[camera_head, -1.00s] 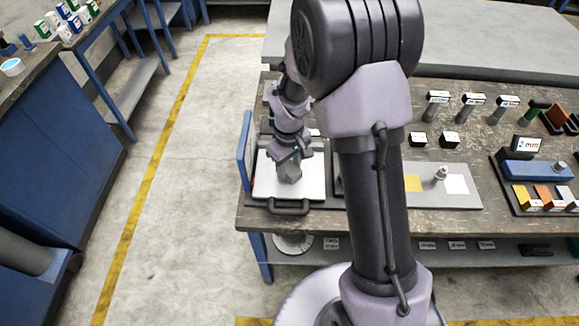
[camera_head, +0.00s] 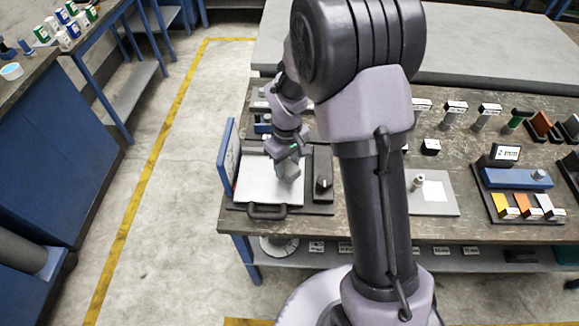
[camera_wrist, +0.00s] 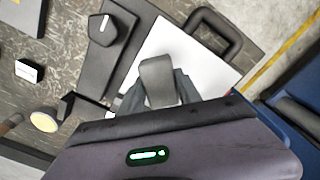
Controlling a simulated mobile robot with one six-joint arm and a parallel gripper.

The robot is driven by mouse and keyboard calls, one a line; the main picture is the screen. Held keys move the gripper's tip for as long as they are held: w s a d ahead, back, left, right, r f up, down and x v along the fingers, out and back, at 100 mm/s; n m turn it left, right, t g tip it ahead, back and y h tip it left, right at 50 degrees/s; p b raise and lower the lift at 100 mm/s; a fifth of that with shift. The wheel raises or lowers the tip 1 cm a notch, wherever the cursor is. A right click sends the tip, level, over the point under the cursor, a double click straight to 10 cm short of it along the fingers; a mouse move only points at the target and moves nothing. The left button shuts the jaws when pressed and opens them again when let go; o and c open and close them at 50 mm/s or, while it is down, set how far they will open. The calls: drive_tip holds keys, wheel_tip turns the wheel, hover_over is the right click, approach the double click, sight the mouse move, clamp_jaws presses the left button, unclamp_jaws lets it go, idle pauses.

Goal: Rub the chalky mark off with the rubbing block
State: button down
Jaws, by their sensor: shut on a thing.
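My gripper (camera_head: 287,172) is shut on a grey block (camera_wrist: 158,82), which I take to be the rubbing block. In the wrist view the block sits between two dark fingers, over the white plate (camera_wrist: 170,44). In the head view the plate (camera_head: 262,182) lies on the bench with a black handle at its front, and my gripper is over its right part. I cannot tell whether the block touches the plate. No chalky mark can be made out; the gripper and block hide part of the plate.
A black box with a knob (camera_head: 323,182) stands just right of the plate. A blue upright panel (camera_head: 228,158) stands at its left edge. A grey mat with a white square (camera_head: 432,192) and a tray of coloured blocks (camera_head: 522,219) lie farther right. Open floor lies left.

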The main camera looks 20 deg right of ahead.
drive_tip(key=shift+r+p, duration=1.45)
drive_tip(key=shift+r, duration=0.6)
